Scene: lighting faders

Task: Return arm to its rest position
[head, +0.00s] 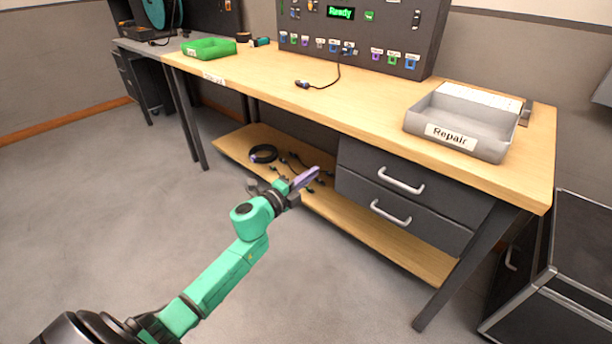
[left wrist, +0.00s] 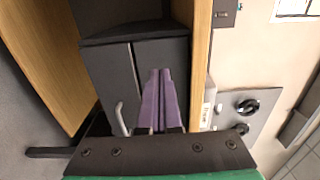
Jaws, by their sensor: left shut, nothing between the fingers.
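My left arm is green and reaches in from the lower left of the head view. Its left gripper (head: 308,176) has purple fingers that are shut and empty. It hangs in front of the workbench, below the level of the tabletop (head: 380,105), near the lower shelf and left of the drawers. In the left wrist view the shut fingers (left wrist: 157,98) point toward the drawer unit (left wrist: 112,75). My right gripper is not in either view.
A grey Repair tray (head: 462,150) stands on the right of the bench, and a green tray (head: 209,49) on the left. A dark panel (head: 400,40) with a cable stands at the back. A black case (head: 580,240) is at the right. Floor at left is clear.

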